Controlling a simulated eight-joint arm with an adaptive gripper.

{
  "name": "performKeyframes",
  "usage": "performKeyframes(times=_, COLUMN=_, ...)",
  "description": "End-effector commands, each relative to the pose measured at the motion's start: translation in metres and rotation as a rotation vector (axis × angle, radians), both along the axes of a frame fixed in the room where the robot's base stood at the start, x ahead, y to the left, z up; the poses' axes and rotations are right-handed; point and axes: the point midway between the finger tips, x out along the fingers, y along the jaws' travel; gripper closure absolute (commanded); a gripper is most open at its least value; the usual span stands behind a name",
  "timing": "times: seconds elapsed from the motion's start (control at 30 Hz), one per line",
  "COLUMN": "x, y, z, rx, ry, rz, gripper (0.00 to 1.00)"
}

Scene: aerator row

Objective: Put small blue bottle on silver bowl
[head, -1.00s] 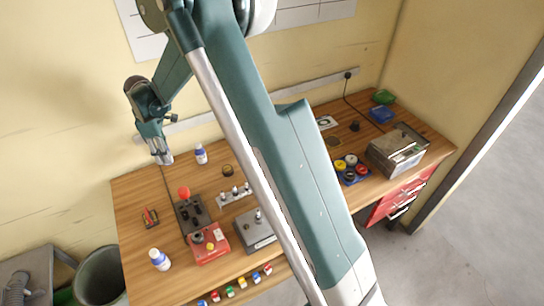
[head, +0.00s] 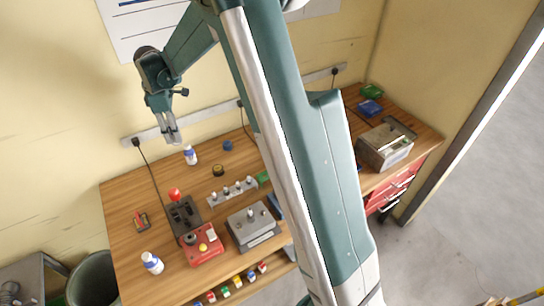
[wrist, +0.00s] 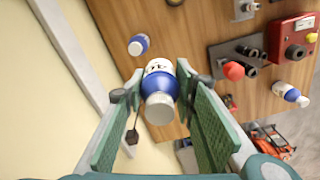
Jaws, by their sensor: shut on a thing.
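My gripper (head: 172,138) is above the back left of the wooden bench, near the wall. In the wrist view my gripper (wrist: 160,95) is shut on a small white and blue bottle (wrist: 159,84), its white cap facing the camera. That bottle cannot be made out in the head view. A similar bottle (head: 190,155) stands on the bench below the gripper; it also shows in the wrist view (wrist: 138,45). I see no silver bowl; my arm hides part of the bench.
A black block with a red knob (head: 174,194), a red control box (head: 203,245), a grey box (head: 250,226) and a row of metal fittings (head: 232,191) occupy the bench. A metal box (head: 385,145) is at the right. The wall is close behind the gripper.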

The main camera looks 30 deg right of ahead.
Motion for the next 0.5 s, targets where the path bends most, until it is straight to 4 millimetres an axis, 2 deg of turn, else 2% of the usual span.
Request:
performKeyframes(times=0.03, x=-0.002, y=-0.017, z=0.0, rx=0.0, ry=0.0, rz=-0.002, gripper=0.86)
performKeyframes(times=0.1, x=-0.005, y=-0.037, z=0.0, rx=0.0, ry=0.0, rz=0.002, gripper=0.86)
performKeyframes(times=0.5, x=-0.031, y=-0.151, z=0.001, rx=0.0, ry=0.0, rz=0.024, gripper=0.86)
